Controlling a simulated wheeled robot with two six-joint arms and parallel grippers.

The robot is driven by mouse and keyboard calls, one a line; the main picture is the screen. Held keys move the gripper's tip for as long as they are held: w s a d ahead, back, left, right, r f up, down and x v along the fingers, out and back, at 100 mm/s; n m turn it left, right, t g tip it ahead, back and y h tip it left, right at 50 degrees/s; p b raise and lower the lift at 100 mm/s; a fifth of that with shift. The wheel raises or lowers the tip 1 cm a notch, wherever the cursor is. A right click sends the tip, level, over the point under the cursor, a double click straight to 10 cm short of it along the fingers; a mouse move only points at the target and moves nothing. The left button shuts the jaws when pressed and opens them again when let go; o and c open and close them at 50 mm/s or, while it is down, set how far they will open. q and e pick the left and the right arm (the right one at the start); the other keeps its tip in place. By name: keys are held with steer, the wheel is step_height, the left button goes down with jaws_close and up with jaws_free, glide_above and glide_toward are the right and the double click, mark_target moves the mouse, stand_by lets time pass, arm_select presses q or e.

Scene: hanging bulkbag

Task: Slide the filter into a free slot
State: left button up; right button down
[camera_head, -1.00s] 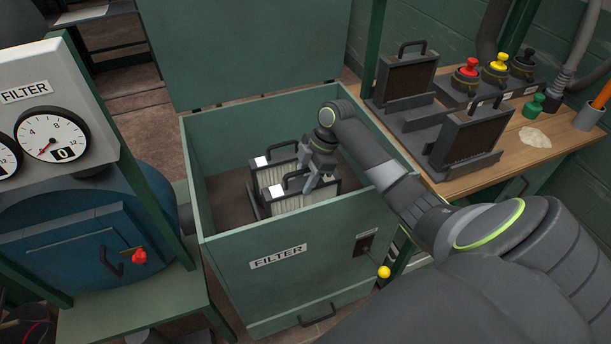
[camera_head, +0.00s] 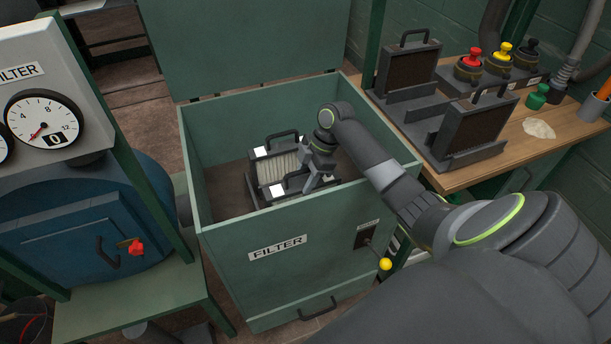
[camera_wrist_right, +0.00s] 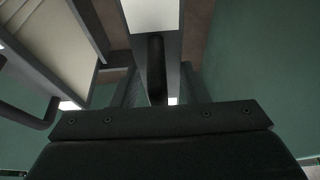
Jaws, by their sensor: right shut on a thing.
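The filter (camera_head: 278,191), with a dark frame, white label patch and black top handle, is upright inside the open green box, close behind its front wall (camera_head: 225,262). My right gripper (camera_head: 309,183) is shut on its handle; the arm partly hides its right end. The filter's lower part is hidden by the front wall, so I cannot tell how deep it sits in a slot. A second filter (camera_head: 275,172) with pale pleats stands just behind it. In the right wrist view the held filter's white patch (camera_wrist_right: 152,14) and dark handle (camera_wrist_right: 156,68) show. My left gripper is not in view.
The box lid (camera_head: 245,45) stands open at the back. Bare floor shows left of the filters inside the box. A wooden bench (camera_head: 450,182) at right holds two dark filters (camera_head: 408,70) in stands. A yellow-knobbed lever (camera_head: 385,264) is on the box front.

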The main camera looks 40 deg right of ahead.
steer(key=c, duration=0.7)
jaws_free()
steer(key=shift+c, duration=0.2)
steer(key=shift+f, duration=0.1)
steer(key=v, duration=1.7)
steer(key=shift+d+b, duration=0.2)
steer(key=shift+b, duration=0.2)
steer(key=shift+s, duration=0.1)
